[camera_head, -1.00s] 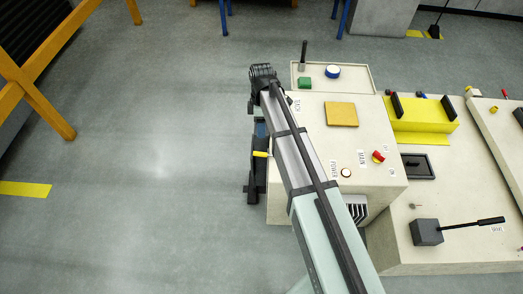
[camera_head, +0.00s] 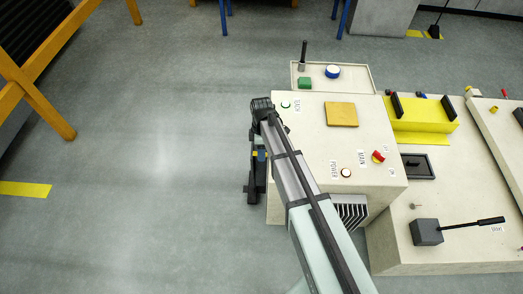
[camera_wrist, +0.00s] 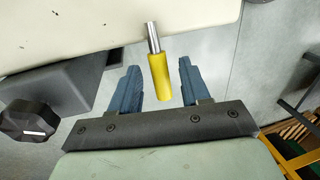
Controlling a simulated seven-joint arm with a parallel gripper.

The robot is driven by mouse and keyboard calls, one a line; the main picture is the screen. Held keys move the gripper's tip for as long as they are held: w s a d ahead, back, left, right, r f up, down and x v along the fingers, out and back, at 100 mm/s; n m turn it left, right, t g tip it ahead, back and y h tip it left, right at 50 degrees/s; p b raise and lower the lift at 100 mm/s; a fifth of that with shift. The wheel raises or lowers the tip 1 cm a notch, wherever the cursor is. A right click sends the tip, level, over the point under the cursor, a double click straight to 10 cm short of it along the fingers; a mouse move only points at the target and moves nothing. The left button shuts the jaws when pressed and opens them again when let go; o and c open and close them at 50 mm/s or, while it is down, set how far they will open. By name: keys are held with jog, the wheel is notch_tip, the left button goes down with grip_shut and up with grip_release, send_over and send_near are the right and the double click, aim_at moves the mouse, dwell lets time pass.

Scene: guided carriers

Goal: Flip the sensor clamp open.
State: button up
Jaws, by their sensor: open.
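My gripper (camera_wrist: 159,66) is open, one blue finger on each side of the lever. Gaps show on both sides, so it is not gripped. A dark block with a black knob (camera_wrist: 28,119) is to the left. In the head view, a black fixture (camera_head: 252,192) is at the cabinet's left side.
The pale cabinet (camera_head: 350,115) carries a yellow pad (camera_head: 341,114), a red-yellow switch (camera_head: 379,157) and labelled buttons. A tray (camera_head: 352,82) holds a green block and a blue-rimmed disc. A lever box (camera_head: 427,232) stands right.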

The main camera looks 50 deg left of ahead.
grip_shut()
dwell(0.5)
